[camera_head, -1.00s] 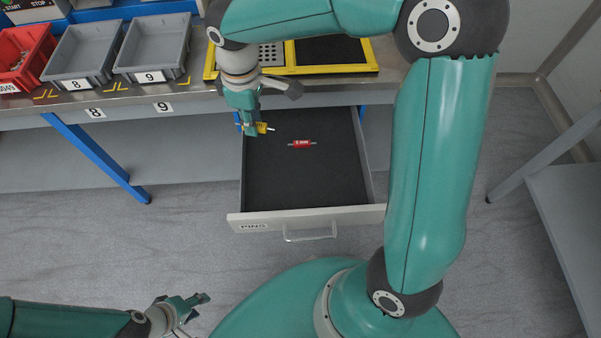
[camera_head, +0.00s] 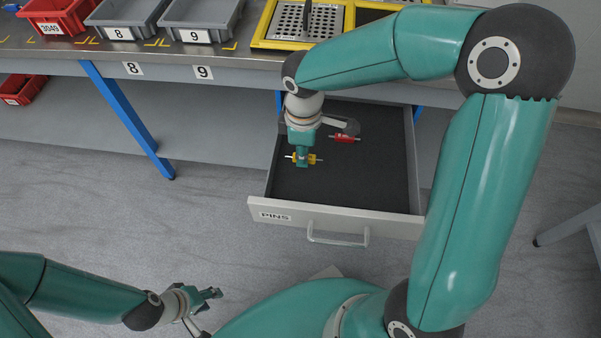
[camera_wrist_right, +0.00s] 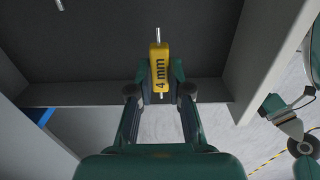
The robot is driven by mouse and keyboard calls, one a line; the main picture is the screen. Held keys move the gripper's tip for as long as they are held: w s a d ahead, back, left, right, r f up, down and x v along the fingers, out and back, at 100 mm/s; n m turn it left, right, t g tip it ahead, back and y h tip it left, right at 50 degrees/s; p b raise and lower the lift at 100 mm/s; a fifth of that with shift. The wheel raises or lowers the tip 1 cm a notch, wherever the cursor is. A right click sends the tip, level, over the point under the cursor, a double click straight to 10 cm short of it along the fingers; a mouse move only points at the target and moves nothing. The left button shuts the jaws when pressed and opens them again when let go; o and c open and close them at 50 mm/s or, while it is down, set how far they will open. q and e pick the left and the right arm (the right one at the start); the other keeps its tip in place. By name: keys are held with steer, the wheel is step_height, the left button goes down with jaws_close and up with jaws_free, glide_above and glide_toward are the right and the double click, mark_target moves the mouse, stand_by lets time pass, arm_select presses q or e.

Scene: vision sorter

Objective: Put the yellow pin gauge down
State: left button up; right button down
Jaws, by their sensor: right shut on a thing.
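The yellow pin gauge (camera_head: 311,159) is between the fingers of my right gripper (camera_head: 303,161), over the black floor of the open drawer (camera_head: 355,185). In the right wrist view the gauge (camera_wrist_right: 159,68) is marked "4 mm", and its metal pin sticks out at both ends. My right gripper (camera_wrist_right: 160,88) is shut on its yellow body there. I cannot tell whether the gauge touches the drawer floor. A red pin gauge (camera_head: 344,139) lies in the drawer, farther back and to the right. My left gripper (camera_head: 212,300) is at the lower left, away from the drawer, its fingers seemingly apart.
The drawer front, labelled PINS (camera_head: 275,216), has a handle (camera_head: 338,238). Grey bins (camera_head: 202,22), a red bin (camera_head: 50,18) and a yellow-framed tray (camera_head: 259,30) stand on the bench above. The drawer's front half is clear.

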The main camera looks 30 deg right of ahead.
mark_target(303, 175)
steer(key=shift+f+b, duration=1)
steer(key=shift+f, duration=2.35)
steer(key=shift+f, duration=0.1)
steer(key=c, duration=1.1)
jaws_free()
steer(key=shift+r, duration=0.65)
step_height(303, 175, up, 11)
steer(key=p, duration=0.4)
steer(key=shift+s, duration=0.1)
